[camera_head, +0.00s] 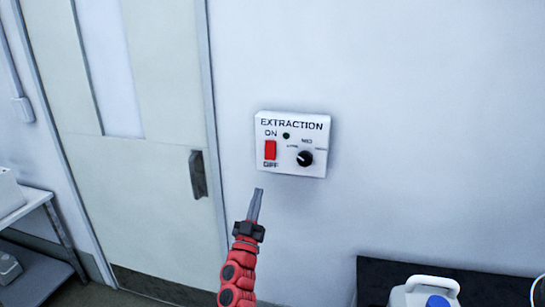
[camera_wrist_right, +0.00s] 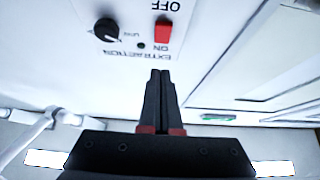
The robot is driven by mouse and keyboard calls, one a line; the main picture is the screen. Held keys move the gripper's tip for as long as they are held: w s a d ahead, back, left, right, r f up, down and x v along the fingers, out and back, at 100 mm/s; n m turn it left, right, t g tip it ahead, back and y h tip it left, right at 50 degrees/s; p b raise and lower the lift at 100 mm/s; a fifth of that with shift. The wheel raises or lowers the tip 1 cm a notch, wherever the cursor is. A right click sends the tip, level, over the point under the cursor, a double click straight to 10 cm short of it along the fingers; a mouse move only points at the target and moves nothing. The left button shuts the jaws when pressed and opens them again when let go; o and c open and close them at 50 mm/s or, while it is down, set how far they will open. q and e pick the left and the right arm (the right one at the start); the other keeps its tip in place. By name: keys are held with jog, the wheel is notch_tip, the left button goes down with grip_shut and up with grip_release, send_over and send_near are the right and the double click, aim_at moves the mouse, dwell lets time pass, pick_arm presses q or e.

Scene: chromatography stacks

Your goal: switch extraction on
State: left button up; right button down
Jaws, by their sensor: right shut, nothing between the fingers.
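The white extraction panel (camera_head: 318,140) is fixed to the wall, with ON printed above its red rocker switch (camera_head: 270,150) and OFF below. Beside the switch are a small dark indicator (camera_head: 286,136) and a black knob (camera_head: 305,158). My right gripper (camera_head: 259,190) is shut and empty; it appears just below the panel in the head view. In the right wrist view the panel is upside down, and the tips of my right gripper (camera_wrist_right: 160,72) appear near the ON end of the red switch (camera_wrist_right: 163,31), with no visible contact. My left gripper is not in view.
A pale door (camera_head: 150,200) with a dark handle (camera_head: 198,174) is left of the panel. A metal shelf (camera_head: 40,200) stands at the far left. A white container with a blue cap (camera_head: 438,301) is at the bottom right. The wall around the panel is clear.

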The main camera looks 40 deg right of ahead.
aim_at(270, 155)
jog(key=shift+w+d+f+p+x, duration=0.2)
jog(key=shift+f+p+x, duration=0.15)
jog(key=shift+x, duration=1.85)
jog(key=shift+w+d+f+p+x, duration=0.2)
jog(key=shift+f+p+x, duration=0.15)
jog(key=shift+x, duration=1.8)
jog(key=shift+w+d+f+p+x, duration=0.15)
jog(key=shift+f+p+x, duration=0.2)
jog(key=shift+x, duration=1.85)
jog(key=shift+f, duration=0.15)
jog(key=shift+f+b, duration=0.15)
jog(key=shift+b, duration=0.3)
jog(key=b, duration=0.5)
jog(key=shift+w+d+f+t+h, duration=0.1)
jog(key=shift+w+d+t+h, duration=0.2)
jog(key=shift+h, duration=0.1)
jog(key=shift+s, duration=0.1)
